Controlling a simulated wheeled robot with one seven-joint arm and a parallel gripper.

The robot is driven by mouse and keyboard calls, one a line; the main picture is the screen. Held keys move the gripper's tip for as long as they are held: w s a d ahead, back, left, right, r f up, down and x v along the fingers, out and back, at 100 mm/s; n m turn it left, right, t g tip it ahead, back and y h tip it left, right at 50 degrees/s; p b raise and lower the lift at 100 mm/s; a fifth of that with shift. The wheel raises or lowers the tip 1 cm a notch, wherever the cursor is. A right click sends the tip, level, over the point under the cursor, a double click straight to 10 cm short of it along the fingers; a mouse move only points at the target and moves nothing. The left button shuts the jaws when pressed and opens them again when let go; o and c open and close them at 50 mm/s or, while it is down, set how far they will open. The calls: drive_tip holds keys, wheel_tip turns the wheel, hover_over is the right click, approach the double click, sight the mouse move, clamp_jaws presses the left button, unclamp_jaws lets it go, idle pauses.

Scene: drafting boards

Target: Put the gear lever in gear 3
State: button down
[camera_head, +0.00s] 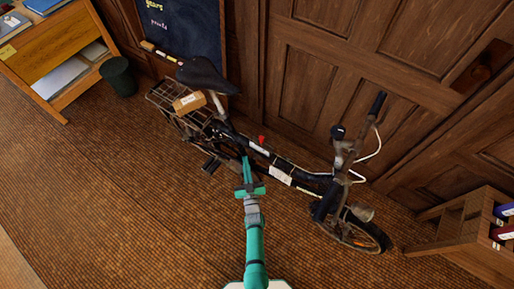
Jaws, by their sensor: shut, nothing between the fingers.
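A dark bicycle stands along the wooden door, its front wheel to the right. A small red-tipped part, which looks like the gear lever (262,139), sticks up from the bicycle's frame (312,181) near its middle. The gear marks are too small to read, so I cannot tell which gear it is in. My teal gripper (246,163) is shut and empty. It is in front of the frame, below and left of the red tip in the picture, apart from that tip. Whether the fingers touch the frame is unclear.
The saddle (207,75) and a rear basket (165,96) with a brown box (187,103) are at left; a pedal (211,165) juts out below. The handlebar (376,103) rises at right. A wooden rack (463,232) stands far right. The floor in front is clear.

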sight(261, 143)
drive_tip(key=w+a+f+n+g+h, duration=0.1)
drive_tip(key=a+f+n+g, duration=0.6)
drive_tip(key=a+f+n, duration=0.25)
drive_tip(key=d+r+t+h, duration=0.25)
drive_tip(key=r+h, duration=0.25)
drive_tip(key=r, duration=0.4)
drive_tip(key=d+r+t+h, duration=0.1)
drive_tip(key=d+r+h, duration=0.35)
drive_tip(key=r, duration=0.35)
drive_tip(key=shift+n+h, duration=0.35)
drive_tip(key=shift+n, duration=0.1)
drive_tip(key=x, duration=0.6)
drive_tip(key=a+x, duration=0.1)
drive_tip(key=x, duration=0.3)
drive_tip(key=shift+w, duration=0.35)
drive_tip(key=shift+s+d+f, duration=0.1)
drive_tip(key=shift+s+d, duration=0.55)
drive_tip(key=shift+s, duration=0.2)
drive_tip(key=shift+s+d, duration=0.7)
drive_tip(key=shift+s, duration=0.15)
drive_tip(key=shift+a, duration=0.15)
